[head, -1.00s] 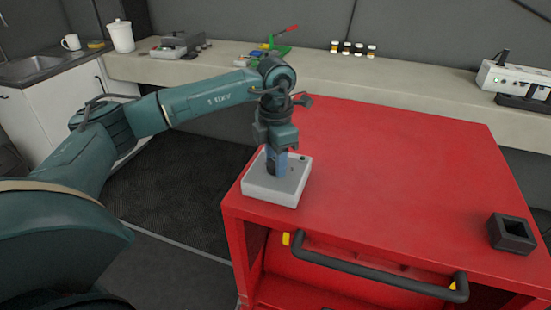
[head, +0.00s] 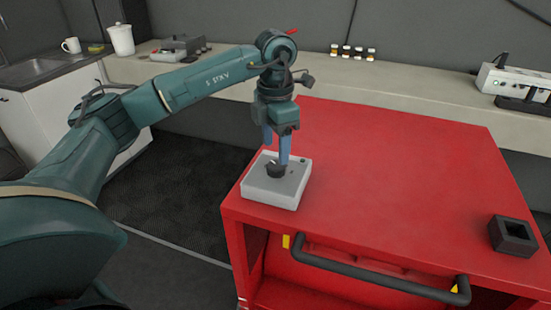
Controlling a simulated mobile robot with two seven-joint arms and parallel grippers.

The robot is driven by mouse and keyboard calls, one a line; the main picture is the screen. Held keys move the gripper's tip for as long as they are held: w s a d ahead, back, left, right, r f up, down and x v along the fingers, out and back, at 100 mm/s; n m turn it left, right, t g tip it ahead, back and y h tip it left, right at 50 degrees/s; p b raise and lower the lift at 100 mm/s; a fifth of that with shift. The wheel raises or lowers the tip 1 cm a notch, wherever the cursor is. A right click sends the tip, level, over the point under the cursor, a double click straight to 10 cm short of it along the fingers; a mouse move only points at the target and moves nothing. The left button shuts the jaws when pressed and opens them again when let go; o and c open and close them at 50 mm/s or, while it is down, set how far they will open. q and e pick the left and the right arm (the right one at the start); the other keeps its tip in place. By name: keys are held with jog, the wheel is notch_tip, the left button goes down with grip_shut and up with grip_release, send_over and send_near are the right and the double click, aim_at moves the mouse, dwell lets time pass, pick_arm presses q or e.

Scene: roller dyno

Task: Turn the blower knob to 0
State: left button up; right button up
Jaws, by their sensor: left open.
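A light grey control box (head: 268,192) sits on the near left corner of the red cart top. A round black knob (head: 276,171) stands on top of the box, with a small pale mark on it; I cannot read which setting it points to. A small dark spot shows near the box's back right corner. My left gripper (head: 277,155) points down just above the knob. Its blue fingers are apart, with nothing between them. One fingertip overlaps the knob's upper edge in the picture, so I cannot tell whether they touch. My right gripper is not in view.
The red cart top (head: 400,170) is mostly bare. A black square holder (head: 512,235) sits at its right edge, and a dark handle (head: 370,272) runs along its front. A bench behind carries small jars (head: 352,51) and a power strip (head: 515,82).

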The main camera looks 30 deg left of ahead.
aim_at(275, 165)
pick_arm(q)
notch_tip(275, 165, up, 8)
dwell(0.8)
